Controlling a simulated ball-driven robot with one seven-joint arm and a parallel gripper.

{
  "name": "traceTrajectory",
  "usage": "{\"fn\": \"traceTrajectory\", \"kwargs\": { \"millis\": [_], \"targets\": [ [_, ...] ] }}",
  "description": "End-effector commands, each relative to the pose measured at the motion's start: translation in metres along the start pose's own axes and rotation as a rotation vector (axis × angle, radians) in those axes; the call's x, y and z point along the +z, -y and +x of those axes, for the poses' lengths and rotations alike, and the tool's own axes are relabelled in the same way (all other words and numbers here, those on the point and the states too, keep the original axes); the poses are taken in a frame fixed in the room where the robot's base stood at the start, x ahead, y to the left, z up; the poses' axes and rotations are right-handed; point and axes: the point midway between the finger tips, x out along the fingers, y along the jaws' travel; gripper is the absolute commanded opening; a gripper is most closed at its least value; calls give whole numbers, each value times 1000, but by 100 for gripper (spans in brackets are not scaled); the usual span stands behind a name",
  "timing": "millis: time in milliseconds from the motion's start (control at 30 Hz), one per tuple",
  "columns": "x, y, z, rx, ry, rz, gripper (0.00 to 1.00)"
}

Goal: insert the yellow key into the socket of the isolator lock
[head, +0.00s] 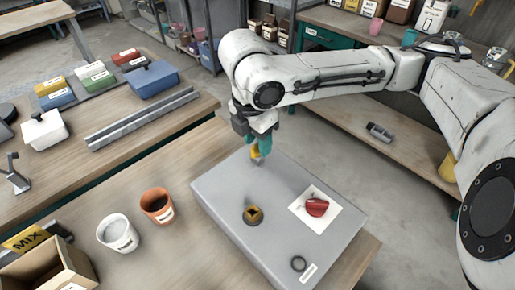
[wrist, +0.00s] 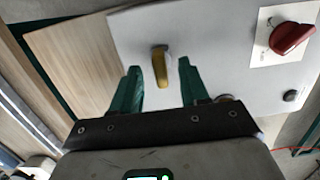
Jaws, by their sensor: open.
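The yellow key (head: 255,153) is at the far left part of the grey box (head: 215,195), just below my gripper (head: 263,143). In the wrist view the yellow key (wrist: 162,70) lies between my two teal fingers, with a gap on each side. My gripper is open, and nothing is held. A brass-coloured round fitting with a dark square opening (head: 253,215), which looks like the socket, sits on the box top nearer the camera.
A red knob (head: 317,207) on a white plate and a small dark ring (head: 299,263) are also on the box. An orange pot (head: 157,205) and a white pot (head: 117,234) stand left of it. The box top between key and fitting is clear.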

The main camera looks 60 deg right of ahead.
Motion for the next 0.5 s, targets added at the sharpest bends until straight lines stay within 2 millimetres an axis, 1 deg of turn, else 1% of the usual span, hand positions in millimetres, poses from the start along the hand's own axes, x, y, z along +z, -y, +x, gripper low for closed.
{"fn": "traceTrajectory", "kwargs": {
  "millis": [33,100,200,433,500],
  "targets": [
    [0,0,7,-1,0,2,45],
    [0,0,15,-1,0,1,45],
    [0,0,21,0,0,0,45],
    [0,0,22,1,0,-1,45],
    [0,0,22,1,0,0,39]
  ]
}}
